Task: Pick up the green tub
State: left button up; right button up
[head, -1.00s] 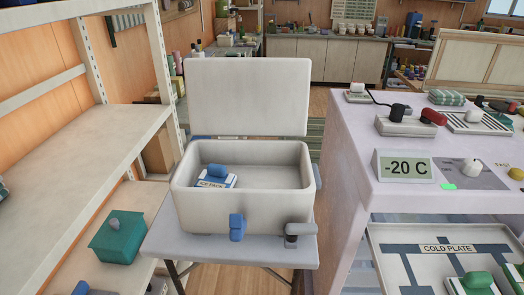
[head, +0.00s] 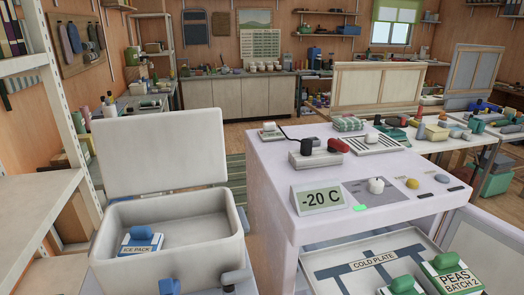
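Two green-topped containers show at the bottom right, in the open cold plate drawer (head: 330,282). One is a green tub (head: 402,287) with a rounded green handle, cut off by the lower picture edge. Beside it on the right is a white-and-green box (head: 455,283) labelled PEAS BATCH 2, also with a green handle. I cannot tell which of them the task means. Neither of my grippers is in view.
An open white cooler (head: 195,232) holding an ice pack (head: 140,241) stands at left. The white counter (head: 270,180) carries a -20 C display (head: 319,198), a red-and-black handled unit (head: 315,158) and knobs. Shelving (head: 30,205) borders the far left.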

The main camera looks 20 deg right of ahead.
aim_at(447, 274)
jog(key=z, duration=1.95)
